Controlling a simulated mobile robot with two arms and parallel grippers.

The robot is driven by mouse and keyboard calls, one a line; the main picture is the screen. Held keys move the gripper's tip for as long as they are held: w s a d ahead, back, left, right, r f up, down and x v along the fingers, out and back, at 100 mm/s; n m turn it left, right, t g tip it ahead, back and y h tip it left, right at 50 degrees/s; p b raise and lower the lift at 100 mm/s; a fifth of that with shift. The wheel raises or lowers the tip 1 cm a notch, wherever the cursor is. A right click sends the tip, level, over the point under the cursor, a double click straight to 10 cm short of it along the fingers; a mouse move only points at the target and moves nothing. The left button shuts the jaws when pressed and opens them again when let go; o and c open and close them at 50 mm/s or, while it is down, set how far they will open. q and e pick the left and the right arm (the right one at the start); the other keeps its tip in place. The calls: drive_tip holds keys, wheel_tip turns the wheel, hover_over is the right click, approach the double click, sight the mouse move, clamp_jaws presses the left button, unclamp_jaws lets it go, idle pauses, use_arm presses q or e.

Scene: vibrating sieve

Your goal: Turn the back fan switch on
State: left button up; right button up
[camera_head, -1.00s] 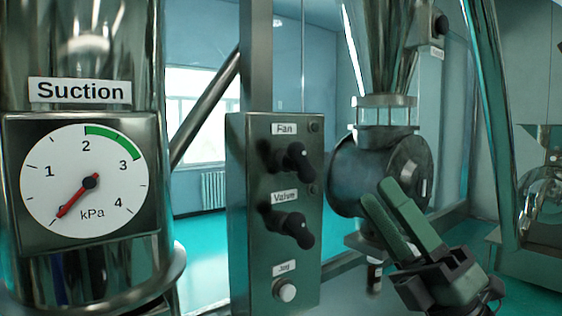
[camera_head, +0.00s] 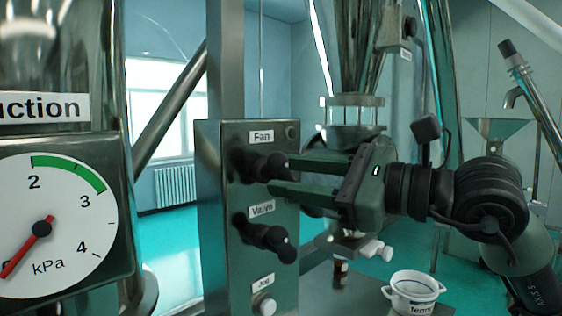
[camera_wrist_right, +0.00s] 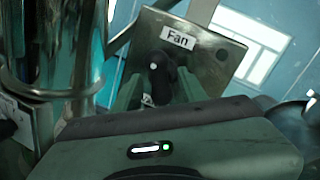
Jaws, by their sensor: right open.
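The fan switch (camera_head: 268,167) is a black rotary knob under the "Fan" label on a grey-green control box (camera_head: 222,215). In the right wrist view the knob (camera_wrist_right: 160,72) stands between my two green fingers, with its handle pointing down in that picture. My right gripper (camera_head: 278,174) reaches in from the right, open, its fingertips at the knob, one above and one below its handle. Whether the fingers touch the knob is unclear. My left gripper is not in view.
The black valve knob (camera_head: 266,238) sits below, with a white button (camera_head: 265,306) at the bottom. A suction gauge (camera_head: 50,222) with a red needle is at left. A metal valve housing is behind my gripper. A white pot (camera_head: 413,290) stands at lower right.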

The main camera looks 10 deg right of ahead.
drive_tip(key=shift+p+x, duration=0.35)
drive_tip(key=shift+x, duration=0.8)
drive_tip(key=shift+c, duration=0.3)
clamp_jaws()
